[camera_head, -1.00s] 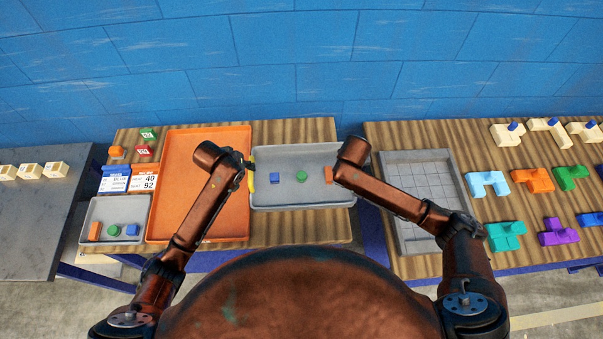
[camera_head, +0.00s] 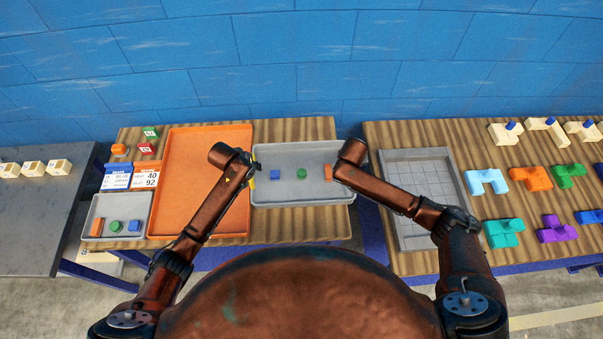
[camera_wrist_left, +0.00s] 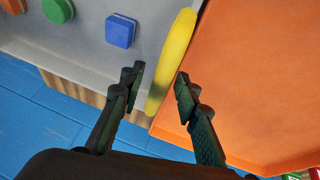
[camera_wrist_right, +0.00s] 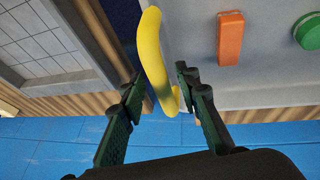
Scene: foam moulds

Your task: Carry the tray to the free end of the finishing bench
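The grey tray (camera_head: 300,199) lies on the wooden bench, holding a blue cube (camera_head: 275,174), a green round piece (camera_head: 302,174) and an orange block (camera_head: 328,172). It has a yellow handle at each end. In the left wrist view, my left gripper (camera_wrist_left: 158,80) is open, with one finger on each side of the left handle (camera_wrist_left: 174,55) and visible gaps. In the right wrist view, my right gripper (camera_wrist_right: 160,82) is open, its fingers on either side of the right handle (camera_wrist_right: 150,50). In the head view my arms hide most of both handles.
An orange tray (camera_head: 185,160) and a small grey tray (camera_head: 100,203) with pieces lie left of the grey tray. A gridded grey tray (camera_head: 420,185) and coloured moulds lie on the right bench. A grey bench (camera_head: 30,230) with cream blocks stands left. A blue wall is behind.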

